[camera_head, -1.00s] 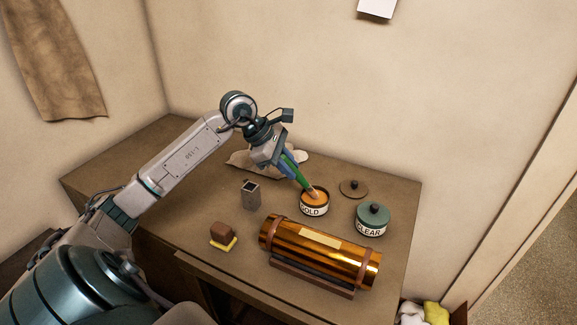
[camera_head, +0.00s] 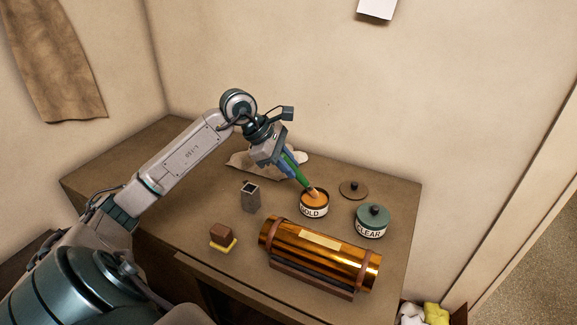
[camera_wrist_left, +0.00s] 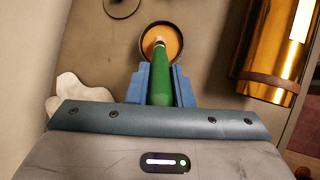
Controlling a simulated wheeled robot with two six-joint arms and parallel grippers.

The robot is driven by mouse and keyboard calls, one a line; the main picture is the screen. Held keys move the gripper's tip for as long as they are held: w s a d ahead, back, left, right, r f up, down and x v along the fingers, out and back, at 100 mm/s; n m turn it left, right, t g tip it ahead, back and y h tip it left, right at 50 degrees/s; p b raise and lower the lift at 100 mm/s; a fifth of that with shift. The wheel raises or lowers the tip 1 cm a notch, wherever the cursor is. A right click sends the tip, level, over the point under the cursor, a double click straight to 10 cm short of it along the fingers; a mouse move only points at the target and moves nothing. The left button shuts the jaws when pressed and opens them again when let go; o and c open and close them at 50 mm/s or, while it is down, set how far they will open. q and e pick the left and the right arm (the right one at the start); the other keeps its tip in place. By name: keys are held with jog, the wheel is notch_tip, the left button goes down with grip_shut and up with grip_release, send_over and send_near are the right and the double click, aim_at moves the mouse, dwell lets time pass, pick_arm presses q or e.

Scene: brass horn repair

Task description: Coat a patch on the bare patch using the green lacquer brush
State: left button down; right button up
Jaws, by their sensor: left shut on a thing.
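My left gripper (camera_head: 289,166) is shut on the green lacquer brush (camera_head: 300,178). The brush slants down, and its tip is in the mouth of the open jar marked GOLD (camera_head: 314,209). In the left wrist view the green handle (camera_wrist_left: 161,85) sits between the blue fingers (camera_wrist_left: 160,88), with the tip over the orange lacquer in the jar (camera_wrist_left: 172,36). The brass tube (camera_head: 285,243) lies on a dark cradle (camera_head: 310,279) in front of the jar. A pale bare patch (camera_head: 320,240) shows on its top. My right gripper is not in view.
A closed jar marked CLEAR (camera_head: 371,222) stands right of the GOLD jar, with a loose lid (camera_head: 354,189) behind. A grey square holder (camera_head: 251,198) and a brown-and-yellow block (camera_head: 222,238) stand to the left. A pale cloth (camera_head: 243,162) lies behind. The table's left rear is clear.

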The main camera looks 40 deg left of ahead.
pick_arm(q)
jog(key=shift+r+p, duration=1.2)
jog(key=shift+r, duration=1.9)
